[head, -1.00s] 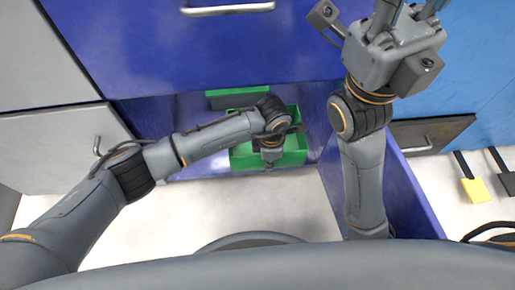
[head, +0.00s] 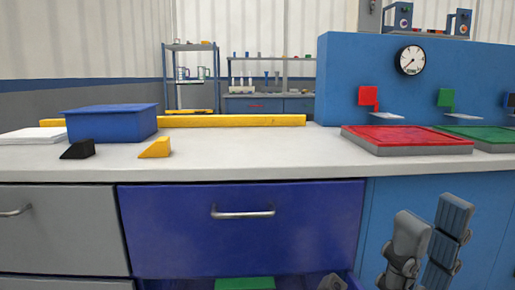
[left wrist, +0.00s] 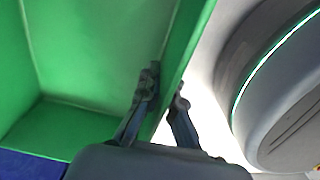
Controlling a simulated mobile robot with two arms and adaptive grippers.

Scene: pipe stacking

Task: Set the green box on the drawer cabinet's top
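The green box (left wrist: 75,60) fills much of the left wrist view, its inside facing me. My left gripper (left wrist: 166,90) straddles one of its walls, one finger on the inner side and one on the outer. I cannot tell whether both fingers press on the wall. In the head view a green piece (head: 245,284) shows at the bottom edge, in the drawer below the blue drawer front; most of the box is out of that view. The drawer cabinet's top (head: 260,160) is a pale counter. My right gripper (head: 430,235) points up before the cabinet's right part, fingers apart and empty.
On the top stand a blue box (head: 110,122), a black wedge (head: 78,150), a yellow wedge (head: 155,148) and a long yellow bar (head: 235,121). A red tray (head: 405,139) and a green tray (head: 485,136) lie at the right. The middle front is clear.

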